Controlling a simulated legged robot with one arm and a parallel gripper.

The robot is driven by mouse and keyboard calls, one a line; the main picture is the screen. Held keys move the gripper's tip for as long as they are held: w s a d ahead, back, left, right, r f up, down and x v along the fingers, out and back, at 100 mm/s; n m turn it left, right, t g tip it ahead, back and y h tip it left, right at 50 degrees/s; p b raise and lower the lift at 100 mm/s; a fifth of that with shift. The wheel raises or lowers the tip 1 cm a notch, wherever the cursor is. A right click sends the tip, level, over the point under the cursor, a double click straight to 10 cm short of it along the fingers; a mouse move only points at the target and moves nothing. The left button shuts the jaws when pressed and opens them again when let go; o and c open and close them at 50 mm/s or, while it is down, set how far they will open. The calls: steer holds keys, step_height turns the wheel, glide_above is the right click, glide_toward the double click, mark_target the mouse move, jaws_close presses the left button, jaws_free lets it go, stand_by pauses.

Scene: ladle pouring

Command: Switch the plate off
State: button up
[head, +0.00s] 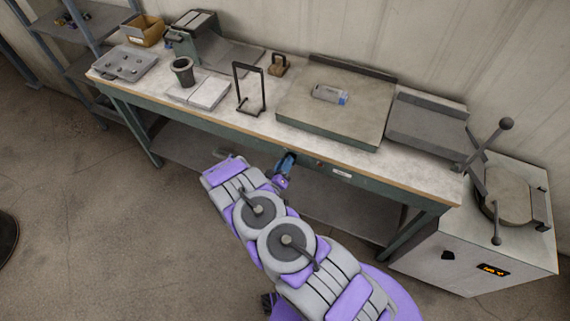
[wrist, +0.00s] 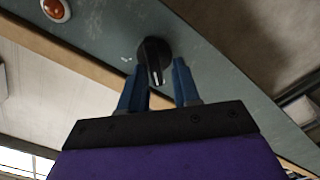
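A black round knob (wrist: 152,50) with a raised grip and a pale pointer line sits on the green front rail of the bench in the wrist view. My gripper (wrist: 161,68) has its two blue fingers apart, one on each side of the knob's grip; I cannot tell whether either touches it. In the head view my gripper (head: 287,162) is at the bench's front rail, and it hides the knob. A large flat grey plate (head: 310,117) lies on the bench top, with a small grey-and-blue block (head: 329,94) on it.
An orange-red lamp (wrist: 56,9) sits on the rail left of the knob; I cannot tell if it is lit. The bench (head: 230,121) also holds a dark cup (head: 182,70) and a black-handled stand (head: 250,101). A cabinet (head: 462,262) stands at right.

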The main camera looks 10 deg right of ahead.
steer(key=shift+o, duration=0.5)
steer(key=shift+s+d, duration=0.1)
steer(key=p+v, duration=0.1)
steer(key=v, duration=1.6)
steer(key=shift+a, duration=0.2)
steer(key=shift+s, duration=0.1)
